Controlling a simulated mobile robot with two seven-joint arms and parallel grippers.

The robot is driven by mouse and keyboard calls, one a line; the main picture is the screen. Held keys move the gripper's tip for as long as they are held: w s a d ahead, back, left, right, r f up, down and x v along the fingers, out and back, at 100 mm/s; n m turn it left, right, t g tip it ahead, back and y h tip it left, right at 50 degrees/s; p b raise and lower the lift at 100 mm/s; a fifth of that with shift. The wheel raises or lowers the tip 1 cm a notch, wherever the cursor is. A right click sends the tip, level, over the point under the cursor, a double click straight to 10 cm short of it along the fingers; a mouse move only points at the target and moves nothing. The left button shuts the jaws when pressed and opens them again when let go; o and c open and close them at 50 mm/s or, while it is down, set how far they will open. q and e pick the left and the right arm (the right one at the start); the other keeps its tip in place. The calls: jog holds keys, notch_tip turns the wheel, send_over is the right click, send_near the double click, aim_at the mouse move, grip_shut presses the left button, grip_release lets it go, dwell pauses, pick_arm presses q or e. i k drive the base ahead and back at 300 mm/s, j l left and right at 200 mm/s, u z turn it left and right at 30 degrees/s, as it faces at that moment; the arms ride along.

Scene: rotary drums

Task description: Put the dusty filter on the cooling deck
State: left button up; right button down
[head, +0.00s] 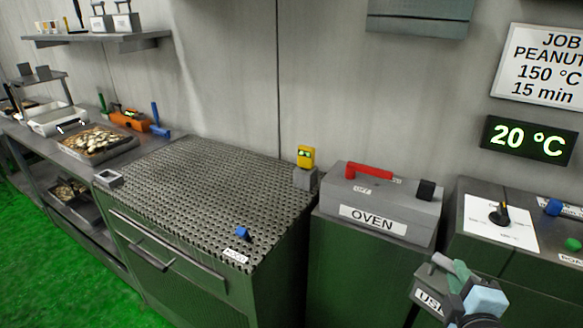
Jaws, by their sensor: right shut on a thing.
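A grey box-like filter (426,285) with a partly hidden label starting "US" is at the lower right. My right gripper (467,284) is shut on it and partly covers it. It is in front of the oven cabinet, to the right of the cooling deck and apart from it. The cooling deck (190,195) is the wide perforated metal top in the middle, over a cabinet with a handle. Dust on the filter cannot be made out. My left gripper is not in view.
The deck is mostly bare, with a small grey frame (108,178) at its left corner and a blue piece (243,233) at its front edge. A yellow device (306,157) stands at its back right corner. The oven box (380,205) with a red handle is on its right.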

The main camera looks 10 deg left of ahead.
aim_at(203, 180)
jog(key=i+j+u, duration=0.3)
jog(key=u, duration=0.15)
jog(key=i+j+u, duration=0.4)
jog(key=i+u, duration=0.25)
jog(key=u, duration=0.2)
